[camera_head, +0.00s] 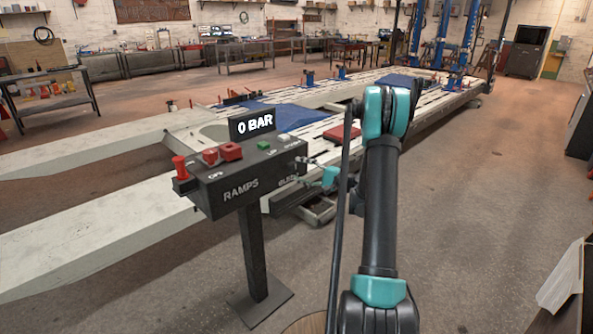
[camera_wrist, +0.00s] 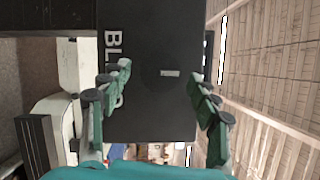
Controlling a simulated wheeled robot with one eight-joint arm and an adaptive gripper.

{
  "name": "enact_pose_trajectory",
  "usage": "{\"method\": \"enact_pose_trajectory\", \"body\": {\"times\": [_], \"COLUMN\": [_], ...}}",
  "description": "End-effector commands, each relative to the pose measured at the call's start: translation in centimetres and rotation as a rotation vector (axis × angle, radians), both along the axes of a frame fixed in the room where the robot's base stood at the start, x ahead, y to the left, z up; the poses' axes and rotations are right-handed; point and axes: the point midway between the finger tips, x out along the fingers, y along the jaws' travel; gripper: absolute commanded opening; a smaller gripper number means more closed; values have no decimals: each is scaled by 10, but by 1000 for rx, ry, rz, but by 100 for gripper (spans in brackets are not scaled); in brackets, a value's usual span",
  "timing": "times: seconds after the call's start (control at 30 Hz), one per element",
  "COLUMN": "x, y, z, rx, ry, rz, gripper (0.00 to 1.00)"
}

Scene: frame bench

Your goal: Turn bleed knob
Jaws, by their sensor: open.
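A dark control box (camera_head: 240,180) stands on a post, with RAMPS lettered on its front and a partly hidden second label near its right end. In the wrist view the box face (camera_wrist: 150,115) fills the middle, with sideways BLEED lettering partly covered by a finger. A small light grey bar (camera_wrist: 170,73) shows on that face, likely the bleed knob's mark; the knob's outline is lost in the dark. My gripper (camera_wrist: 161,72) is open, its green fingers on either side of the bar. In the head view my gripper (camera_head: 304,171) is at the box's right end; contact is unclear.
A 0 BAR display (camera_head: 254,124) stands on top of the box. Red controls (camera_head: 231,151) and a green button (camera_head: 263,145) sit on its top. A long pale frame bench (camera_head: 120,210) lies behind. Open floor (camera_head: 480,220) is to the right.

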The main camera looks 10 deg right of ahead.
Motion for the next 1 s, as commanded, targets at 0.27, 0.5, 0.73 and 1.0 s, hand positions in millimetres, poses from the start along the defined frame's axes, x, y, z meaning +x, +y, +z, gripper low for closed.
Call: {"method": "enact_pose_trajectory", "body": {"times": [0.27, 0.5, 0.73, 1.0], "x": [-30, -48, -53, -53], "y": [-51, -78, -84, -83], "z": [-4, -6, -7, -6], "rx": [0, 0, 1, -4], "ry": [1, 0, 1, 3], "rz": [-4, -2, 0, 1], "gripper": [62, 62, 62, 62]}}
